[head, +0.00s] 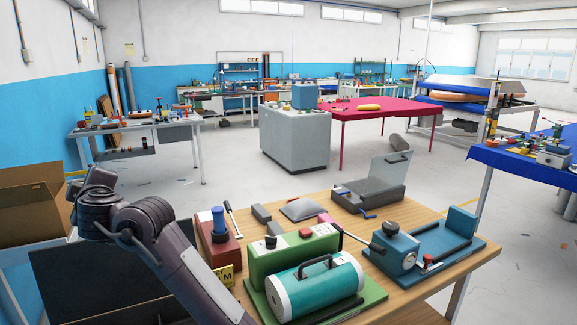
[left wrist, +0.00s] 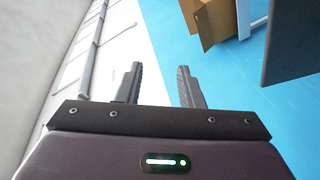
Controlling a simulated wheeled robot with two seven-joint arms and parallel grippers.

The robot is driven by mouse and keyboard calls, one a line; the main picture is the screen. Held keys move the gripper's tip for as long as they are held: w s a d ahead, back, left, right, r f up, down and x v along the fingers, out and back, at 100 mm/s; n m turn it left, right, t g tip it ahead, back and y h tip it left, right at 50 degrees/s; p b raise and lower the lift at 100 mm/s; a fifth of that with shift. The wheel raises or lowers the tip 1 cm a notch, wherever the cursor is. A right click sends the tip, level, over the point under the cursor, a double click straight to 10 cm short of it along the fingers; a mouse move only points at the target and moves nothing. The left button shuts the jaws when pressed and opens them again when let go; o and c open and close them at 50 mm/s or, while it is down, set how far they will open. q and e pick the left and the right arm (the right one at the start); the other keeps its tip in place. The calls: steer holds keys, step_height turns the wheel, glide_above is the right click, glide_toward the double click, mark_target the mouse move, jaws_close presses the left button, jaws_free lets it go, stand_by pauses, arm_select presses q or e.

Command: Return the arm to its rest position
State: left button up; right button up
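My left arm (head: 165,240) comes in at the lower left of the head view, in front of a dark panel and beside the wooden workbench (head: 432,214). Its gripper cannot be made out in the head view. In the left wrist view my left gripper (left wrist: 158,88) has its two fingers apart with nothing between them. Beyond the fingers are a white surface and a blue surface. My right arm and right gripper do not show in either view.
The workbench holds a teal cylinder machine (head: 315,285), a blue clamp device (head: 395,247), a red block with a blue knob (head: 217,247) and a grey open box (head: 368,195). A cardboard box (head: 30,205) stands at the left. Open floor (head: 225,175) lies behind the bench.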

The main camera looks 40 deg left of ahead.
arm_select(q)
steer(key=w+d+f+m+t+h, duration=0.1)
steer(key=w+d+m+t+h, duration=0.1)
steer(key=w+d+m+t, duration=0.5)
steer(key=w+d+m+t+h, duration=0.2)
steer(key=w+d+m, duration=0.6)
steer(key=w, duration=0.5)
steer(key=w+d+f+m+h, duration=0.2)
steer(key=d+f+m+h, duration=0.2)
steer(key=d+f, duration=0.5)
steer(key=w+d+f+m+h, duration=0.3)
steer(key=d+f+m+h, duration=0.15)
steer(key=d+f, duration=0.35)
steer(key=s+d+f+m+g+h, duration=0.4)
steer(key=s+d+f+m+g, duration=0.3)
steer(key=s+d+f, duration=1)
step_height(320, 180, down, 29)
steer(key=d+g, duration=0.2)
steer(key=d, duration=0.1)
steer(key=s+a+f, duration=0.2)
steer(key=s+f, duration=0.8)
steer(key=s+a+f+g, duration=0.1)
steer(key=s+a+f, duration=0.1)
steer(key=s+f, duration=0.8)
steer(key=shift+f, duration=0.15)
